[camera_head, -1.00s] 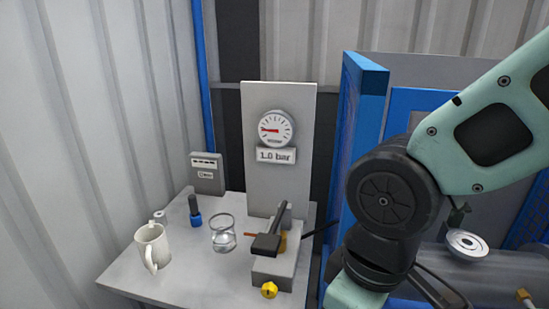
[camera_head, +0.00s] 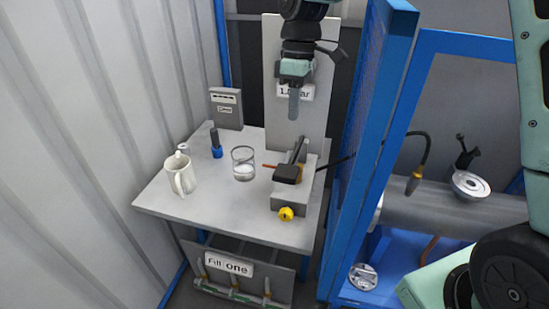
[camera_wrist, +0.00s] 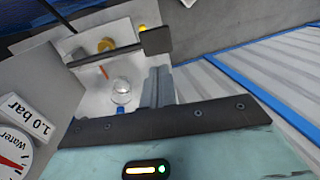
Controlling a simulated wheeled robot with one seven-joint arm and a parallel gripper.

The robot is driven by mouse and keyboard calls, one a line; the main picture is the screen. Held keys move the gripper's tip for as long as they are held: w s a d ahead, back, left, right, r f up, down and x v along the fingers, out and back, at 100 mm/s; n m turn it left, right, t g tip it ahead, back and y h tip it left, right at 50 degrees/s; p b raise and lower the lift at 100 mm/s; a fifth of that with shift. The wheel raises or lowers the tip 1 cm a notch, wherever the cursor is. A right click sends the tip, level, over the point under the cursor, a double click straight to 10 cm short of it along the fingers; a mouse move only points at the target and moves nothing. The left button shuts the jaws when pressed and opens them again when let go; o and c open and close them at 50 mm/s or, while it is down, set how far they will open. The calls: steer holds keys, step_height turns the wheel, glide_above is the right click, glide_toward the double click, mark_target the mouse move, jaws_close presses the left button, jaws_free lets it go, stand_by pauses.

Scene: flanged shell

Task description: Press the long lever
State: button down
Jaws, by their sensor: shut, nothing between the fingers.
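The long lever (camera_head: 287,172) is a dark bar with a broad black end, mounted on a grey block (camera_head: 290,205) at the right of the small table. It also shows in the wrist view (camera_wrist: 155,41), reaching across the top with its broad end toward the right. My gripper (camera_head: 294,118) is shut and empty, pointing down above and behind the lever, in front of the upright panel. The fingers (camera_wrist: 158,72) in the wrist view appear apart from the lever. My gripper partly hides the panel's 1.0 bar label.
On the table (camera_head: 225,222) are a white mug (camera_head: 181,176), a glass (camera_head: 243,164), a blue-based black item (camera_head: 216,145) and a yellow knob (camera_head: 286,214). A blue frame (camera_head: 375,130) stands close on the right. The table's front is clear.

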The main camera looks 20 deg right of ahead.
mark_target(288, 171)
steer(key=shift+w+d, duration=0.15)
steer(key=shift+w, duration=0.25)
steer(key=p+x, duration=0.4)
steer(key=x, duration=1)
steer(key=shift+p, duration=0.4)
steer(key=shift+f, duration=0.1)
